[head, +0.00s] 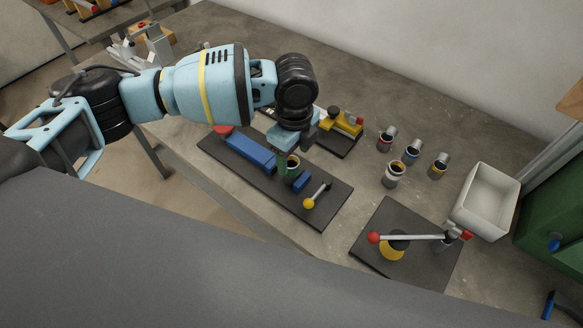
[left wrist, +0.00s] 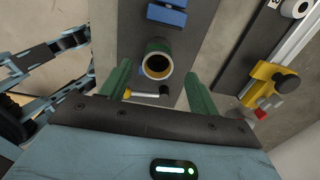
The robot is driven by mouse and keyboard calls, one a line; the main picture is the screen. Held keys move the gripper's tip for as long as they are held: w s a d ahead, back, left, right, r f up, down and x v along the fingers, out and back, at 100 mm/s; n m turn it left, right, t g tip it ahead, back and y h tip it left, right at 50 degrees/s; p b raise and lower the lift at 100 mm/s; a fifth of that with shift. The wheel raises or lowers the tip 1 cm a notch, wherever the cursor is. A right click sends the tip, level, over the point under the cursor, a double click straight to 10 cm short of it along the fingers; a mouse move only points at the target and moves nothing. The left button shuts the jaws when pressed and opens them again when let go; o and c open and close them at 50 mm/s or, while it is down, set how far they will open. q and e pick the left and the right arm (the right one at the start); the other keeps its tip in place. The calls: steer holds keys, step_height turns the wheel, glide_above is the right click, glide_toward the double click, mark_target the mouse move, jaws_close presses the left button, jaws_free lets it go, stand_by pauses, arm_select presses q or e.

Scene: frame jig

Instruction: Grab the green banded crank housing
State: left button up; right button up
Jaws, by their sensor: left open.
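The green banded crank housing (left wrist: 157,60) is a short open cylinder with a dark hollow, standing upright on the dark jig board (left wrist: 112,25). In the head view the housing (head: 293,163) is partly hidden by my left gripper (head: 287,158). My left gripper (left wrist: 158,82) is open above the board, with one green finger on each side of the housing and visible gaps between. It holds nothing. My right gripper is in neither view.
A blue block (head: 250,152) and a crank with yellow knob (head: 310,202) are on the same board. Several other housings (head: 394,174) stand to the right, near a white bin (head: 485,201). A yellow clamp fixture (head: 342,124) is behind, and a second board (head: 370,262) is in front.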

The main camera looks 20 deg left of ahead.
mark_target(291, 162)
arm_select(q)
steer(key=shift+f, duration=0.2)
steer(key=f, duration=0.4)
steer(key=shift+s+a+f, duration=0.15)
steer(key=shift+a+f, duration=0.1)
steer(key=shift+f, duration=0.15)
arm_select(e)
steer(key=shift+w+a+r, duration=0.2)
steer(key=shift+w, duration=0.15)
arm_select(q)
steer(key=shift+c, duration=0.2)
steer(key=c, duration=1.1)
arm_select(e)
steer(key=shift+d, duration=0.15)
arm_select(q)
steer(key=shift+r, duration=0.15)
